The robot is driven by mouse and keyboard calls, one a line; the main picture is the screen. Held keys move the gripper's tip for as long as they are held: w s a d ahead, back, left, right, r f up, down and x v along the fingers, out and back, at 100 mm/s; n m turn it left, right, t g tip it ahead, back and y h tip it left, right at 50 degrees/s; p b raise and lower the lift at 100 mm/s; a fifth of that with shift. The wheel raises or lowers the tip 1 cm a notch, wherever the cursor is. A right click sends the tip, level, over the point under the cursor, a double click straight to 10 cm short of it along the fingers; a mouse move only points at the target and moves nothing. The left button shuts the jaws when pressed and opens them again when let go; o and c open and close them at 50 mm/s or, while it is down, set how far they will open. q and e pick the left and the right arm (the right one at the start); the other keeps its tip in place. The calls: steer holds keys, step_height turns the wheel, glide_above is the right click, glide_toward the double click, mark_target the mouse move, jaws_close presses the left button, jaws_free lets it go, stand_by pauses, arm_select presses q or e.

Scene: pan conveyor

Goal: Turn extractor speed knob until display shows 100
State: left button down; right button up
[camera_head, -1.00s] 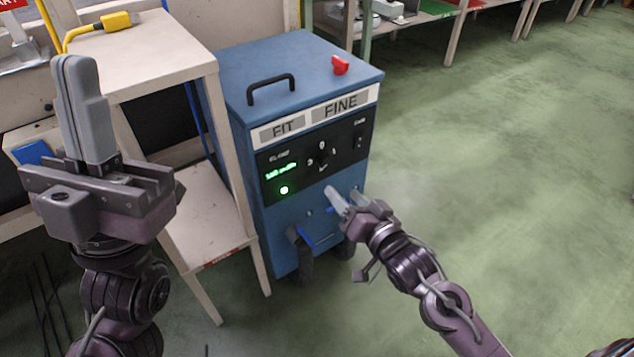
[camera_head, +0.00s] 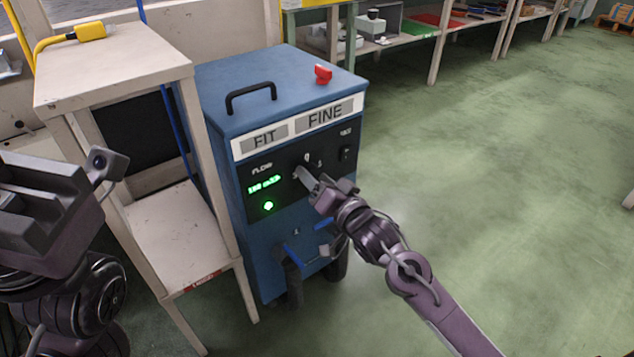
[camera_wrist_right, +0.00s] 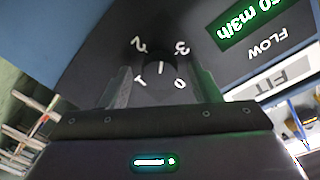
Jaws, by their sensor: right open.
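The blue extractor cabinet (camera_head: 270,100) has a black panel with a green-lit display (camera_head: 264,185) marked FLOW. The small digits are hard to read in the head view; in the wrist view the display (camera_wrist_right: 252,17) is cut off and ends in "50 m3/h". The dark round knob (camera_wrist_right: 160,80) has a white pointer line and the marks 0 to 3 around it. My right gripper (camera_head: 304,176) is at the knob, hiding most of it in the head view. Its open fingers (camera_wrist_right: 162,88) stand on both sides of the knob; contact is unclear. My left gripper (camera_head: 55,205) is partly cut off, its jaws unclear.
A pale side table (camera_head: 115,65) with a yellow connector (camera_head: 90,31) stands left of the cabinet. A red button (camera_head: 323,74) and a black handle (camera_head: 251,97) are on the cabinet top.

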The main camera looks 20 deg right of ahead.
steer(key=shift+c, duration=0.4)
steer(key=c, duration=0.9)
steer(key=shift+n+p, duration=0.3)
steer(key=shift+p, duration=0.15)
